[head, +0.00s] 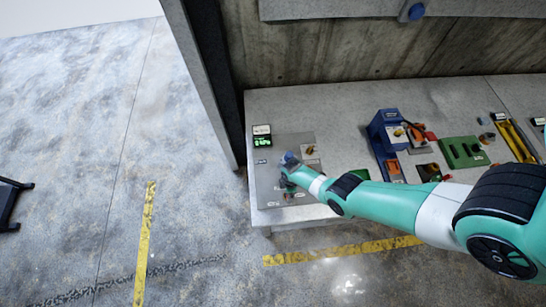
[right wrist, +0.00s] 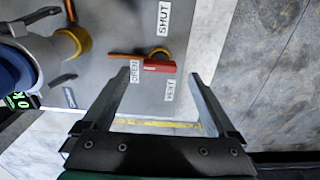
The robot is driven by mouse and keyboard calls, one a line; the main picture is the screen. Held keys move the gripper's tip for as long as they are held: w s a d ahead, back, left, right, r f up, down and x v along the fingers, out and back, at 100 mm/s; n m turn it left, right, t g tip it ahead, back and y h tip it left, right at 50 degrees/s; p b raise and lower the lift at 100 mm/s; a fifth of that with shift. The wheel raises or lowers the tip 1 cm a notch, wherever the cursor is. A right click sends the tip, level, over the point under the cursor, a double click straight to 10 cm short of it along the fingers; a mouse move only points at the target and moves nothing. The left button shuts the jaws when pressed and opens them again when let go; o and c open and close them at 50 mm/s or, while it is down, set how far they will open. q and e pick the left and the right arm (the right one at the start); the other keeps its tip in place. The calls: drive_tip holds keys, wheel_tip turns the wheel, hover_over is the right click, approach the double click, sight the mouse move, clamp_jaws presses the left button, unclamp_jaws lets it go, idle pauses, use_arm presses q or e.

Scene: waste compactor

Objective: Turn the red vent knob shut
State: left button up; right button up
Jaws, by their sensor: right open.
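The red vent knob (right wrist: 157,65) shows in the right wrist view as a red bar over a round yellow part on a grey panel (right wrist: 205,35). A "SHUT" label (right wrist: 162,19) is above it, an "OPEN" label (right wrist: 134,72) to its left and a "VENT" label (right wrist: 169,90) below. My right gripper (right wrist: 162,70) is open, its fingertips appearing on either side of the red bar. I cannot tell whether they touch it. In the head view the right gripper (head: 289,166) is over the panel, hiding part of it. My left gripper is not in view.
A yellow-rimmed round part (right wrist: 74,42) and a green-lit display (right wrist: 20,101) are left in the right wrist view. In the head view, a blue unit (head: 382,130) and a green block (head: 464,151) stand farther right on the bench (head: 345,103). A wall rises behind.

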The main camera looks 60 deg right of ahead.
wheel_tip(320, 180, down, 2)
drive_tip(key=shift+w+a+f+b, duration=0.1)
drive_tip(key=shift+b, duration=0.85)
drive_tip(key=shift+f+b, duration=0.4)
drive_tip(key=shift+b, duration=0.05)
drive_tip(key=c, duration=1.4)
